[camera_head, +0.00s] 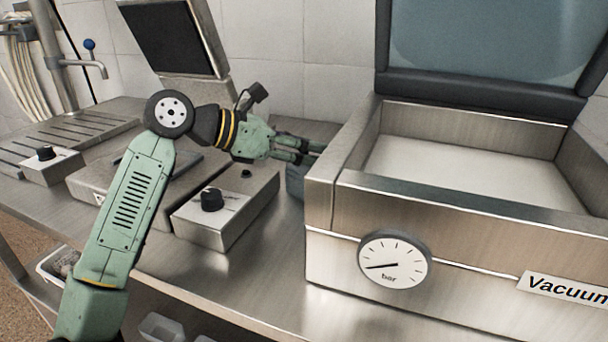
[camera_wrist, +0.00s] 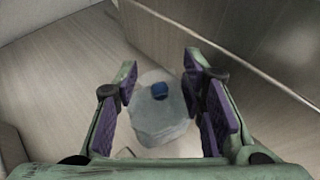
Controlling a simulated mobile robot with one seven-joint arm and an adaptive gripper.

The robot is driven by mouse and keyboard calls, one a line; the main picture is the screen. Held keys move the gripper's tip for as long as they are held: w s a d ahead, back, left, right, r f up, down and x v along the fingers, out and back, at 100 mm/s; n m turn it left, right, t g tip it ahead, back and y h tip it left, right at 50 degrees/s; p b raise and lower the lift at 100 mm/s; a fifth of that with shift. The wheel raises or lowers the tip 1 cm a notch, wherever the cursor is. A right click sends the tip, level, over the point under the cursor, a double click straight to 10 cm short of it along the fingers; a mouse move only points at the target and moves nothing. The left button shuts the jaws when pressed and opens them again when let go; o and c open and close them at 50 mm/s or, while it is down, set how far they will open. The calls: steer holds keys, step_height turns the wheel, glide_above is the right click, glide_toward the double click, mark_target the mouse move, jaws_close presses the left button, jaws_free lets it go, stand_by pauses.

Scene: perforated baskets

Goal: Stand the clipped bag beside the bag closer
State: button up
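A pale translucent bag-like thing (camera_wrist: 155,122) with a small blue piece, perhaps its clip, (camera_wrist: 159,91) shows in the wrist view. It lies between and beyond the fingers of my gripper (camera_wrist: 165,105). The fingers stand apart, with a gap to the bag on both sides; I cannot tell whether the bag stands or lies. In the head view my gripper (camera_head: 312,150) reaches behind the left corner of the vacuum machine, and the bag is hidden there. I cannot tell for sure which device is the bag closer.
The vacuum machine (camera_head: 440,218) with a raised lid fills the right. A knobbed steel box (camera_head: 240,222) stands left of it, with a scale-like device (camera_head: 92,190) further left. A blue-grey thing (camera_head: 295,184) sits below my gripper. The bench front (camera_head: 260,285) is clear.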

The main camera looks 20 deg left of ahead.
jaws_close()
stand_by(0.4)
stand_by(0.5)
